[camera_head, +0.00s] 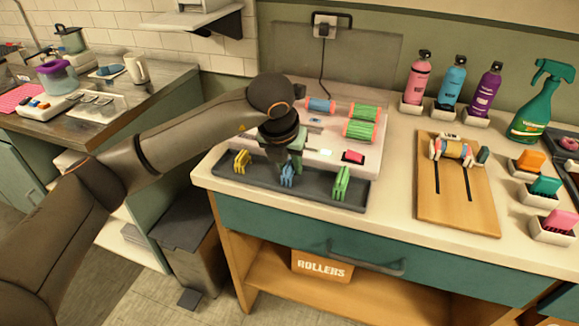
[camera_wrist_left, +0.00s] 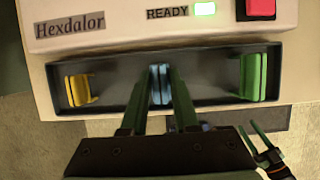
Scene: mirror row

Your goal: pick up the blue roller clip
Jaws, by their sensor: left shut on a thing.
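The blue roller clip (camera_head: 287,176) stands upright in the middle of the dark tray (camera_head: 262,190) along the front of the white machine. My left gripper (camera_head: 289,165) reaches down over it and is shut on it. In the left wrist view the blue clip (camera_wrist_left: 160,84) shows between the two fingertips of my left gripper (camera_wrist_left: 160,100). Its lower part is partly hidden by the fingers. My right gripper (camera_wrist_left: 246,130) shows small at the lower right of the left wrist view, with its two fingers apart and nothing seen between them.
A yellow clip (camera_head: 241,161) and a green clip (camera_head: 341,183) stand in the same tray, left and right of the blue one. Behind are a red button (camera_head: 353,157) and rollers (camera_head: 361,121). A wooden board (camera_head: 457,205) lies to the right.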

